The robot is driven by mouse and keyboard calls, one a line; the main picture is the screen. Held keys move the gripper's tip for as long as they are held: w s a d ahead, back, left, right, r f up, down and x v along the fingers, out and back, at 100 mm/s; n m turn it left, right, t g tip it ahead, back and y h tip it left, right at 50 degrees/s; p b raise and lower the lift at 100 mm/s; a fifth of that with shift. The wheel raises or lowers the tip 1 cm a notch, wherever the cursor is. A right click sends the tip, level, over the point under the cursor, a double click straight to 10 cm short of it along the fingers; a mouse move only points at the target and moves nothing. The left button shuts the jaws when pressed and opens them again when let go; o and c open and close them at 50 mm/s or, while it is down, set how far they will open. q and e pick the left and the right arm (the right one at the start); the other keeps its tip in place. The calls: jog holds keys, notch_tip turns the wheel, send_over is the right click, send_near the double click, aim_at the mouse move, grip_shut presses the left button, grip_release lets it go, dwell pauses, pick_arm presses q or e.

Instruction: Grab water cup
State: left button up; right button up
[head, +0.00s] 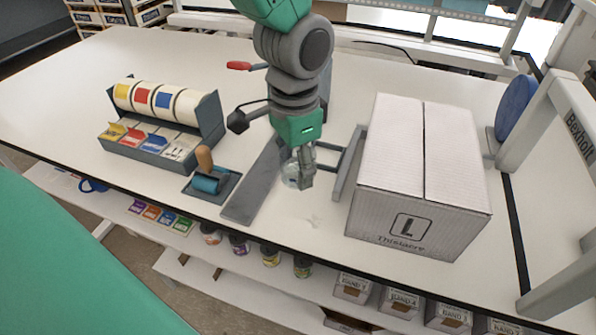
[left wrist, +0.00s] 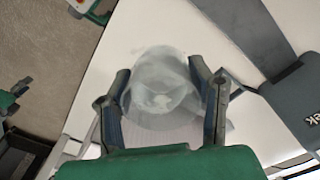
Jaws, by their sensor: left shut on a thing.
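A clear, see-through water cup (head: 292,174) is at my left gripper (head: 301,168) in the head view, near the front of the white table. In the left wrist view the cup (left wrist: 160,88) sits between the two fingers of my left gripper (left wrist: 163,98), which are shut on it from both sides. In the head view the gripper hides part of the cup, and I cannot tell whether its base touches the table. My right gripper is not in view.
A large closed cardboard box (head: 414,210) stands close on the right. On the left are a label dispenser (head: 213,116), a blue roller with a wooden handle (head: 206,178) and a long grey plate (head: 244,204). A lower shelf (head: 208,272) holds jars and small boxes.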

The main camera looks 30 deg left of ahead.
pick_arm(q)
jog(key=shift+r, duration=0.3)
jog(key=shift+d+r, duration=0.15)
jog(key=shift+d, duration=0.3)
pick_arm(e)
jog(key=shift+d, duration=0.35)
pick_arm(q)
jog(key=shift+a, duration=0.4)
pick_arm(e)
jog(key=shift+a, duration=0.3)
pick_arm(q)
jog(key=shift+d, duration=0.3)
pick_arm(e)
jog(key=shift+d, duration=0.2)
pick_arm(q)
jog(key=shift+a, duration=0.15)
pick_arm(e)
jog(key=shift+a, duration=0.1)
